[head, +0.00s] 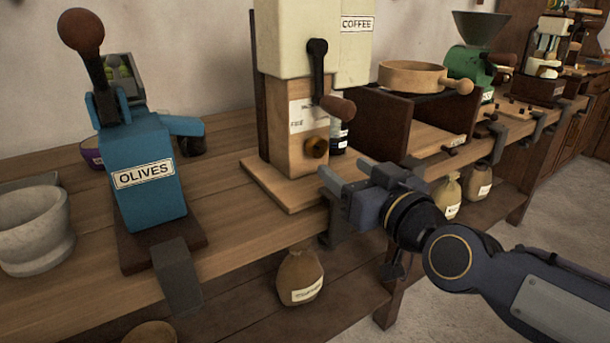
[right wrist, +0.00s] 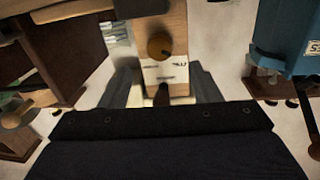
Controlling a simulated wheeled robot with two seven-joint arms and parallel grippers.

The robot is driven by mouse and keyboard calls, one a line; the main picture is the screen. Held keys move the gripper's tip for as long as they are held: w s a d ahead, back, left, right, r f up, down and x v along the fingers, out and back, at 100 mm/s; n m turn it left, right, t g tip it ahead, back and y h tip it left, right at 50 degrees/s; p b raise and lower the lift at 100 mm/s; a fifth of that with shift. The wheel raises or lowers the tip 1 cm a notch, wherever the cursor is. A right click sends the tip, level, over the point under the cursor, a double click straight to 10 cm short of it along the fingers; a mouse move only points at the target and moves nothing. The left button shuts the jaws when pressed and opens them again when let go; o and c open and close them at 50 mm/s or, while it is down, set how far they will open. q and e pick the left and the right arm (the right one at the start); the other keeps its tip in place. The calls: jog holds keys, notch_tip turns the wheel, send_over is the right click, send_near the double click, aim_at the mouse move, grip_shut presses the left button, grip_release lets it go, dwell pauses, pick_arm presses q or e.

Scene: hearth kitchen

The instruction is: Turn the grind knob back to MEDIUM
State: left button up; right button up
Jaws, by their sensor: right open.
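The coffee grinder (head: 315,40) has a cream top marked COFFEE and a wooden lower body (head: 290,150). Its round brown grind knob (head: 315,147) sits low on the wooden front, beside a white scale label (head: 308,114); FINE seems to show at the label's left. The knob's pointer setting is too small to read. In the right wrist view, the knob (right wrist: 160,45) and label (right wrist: 165,70) appear inverted, ahead of the fingers. My right gripper (head: 346,174) is open and empty, just right of and below the knob, apart from it. My left gripper is not in view.
The grinder's black crank with brown handle (head: 338,106) hangs in front of the label, above the knob. A blue OLIVES press (head: 150,190) and stone mortar (head: 35,230) stand left. A round wooden sieve (head: 410,77) and green mill (head: 468,65) stand right. Sacks (head: 300,278) sit below.

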aim_at(320, 149)
jog(key=x, duration=0.7)
jog(key=shift+w+a+r+b, duration=0.1)
jog(key=shift+w+a+b, duration=0.15)
jog(key=shift+b, duration=0.15)
jog(key=shift+d, duration=0.1)
jog(key=shift+c, duration=0.5)
jog(key=c, duration=0.9)
